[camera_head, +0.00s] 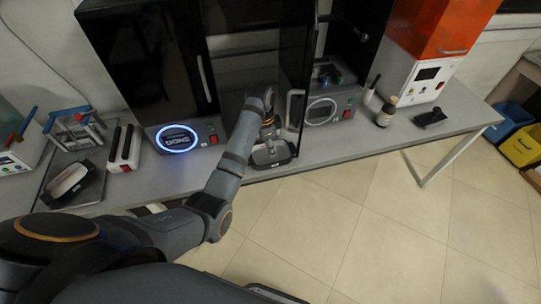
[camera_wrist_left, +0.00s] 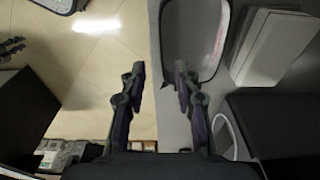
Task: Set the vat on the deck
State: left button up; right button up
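The vat (camera_head: 272,155) is a dark tray with a pale rim, lying near the front edge of the bench. My left gripper (camera_head: 268,128) points down above it, in front of the dark cabinet. In the left wrist view, a pale-rimmed dark tray, which looks like this vat (camera_wrist_left: 193,40), lies ahead and right of centre. I cannot make out which surface is the deck.
A similar tray (camera_head: 70,182) lies at the left, beside a white slotted box (camera_head: 125,148).

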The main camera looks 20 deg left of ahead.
aim_at(274, 161)
pick_arm(q)
jog(key=f, duration=0.3)
jog(key=d+f, duration=0.1)
jog(key=f, duration=0.2)
jog(key=w+f+p, duration=0.1)
jog(key=f, duration=0.2)
jog(key=shift+d+f, duration=0.15)
grip_shut()
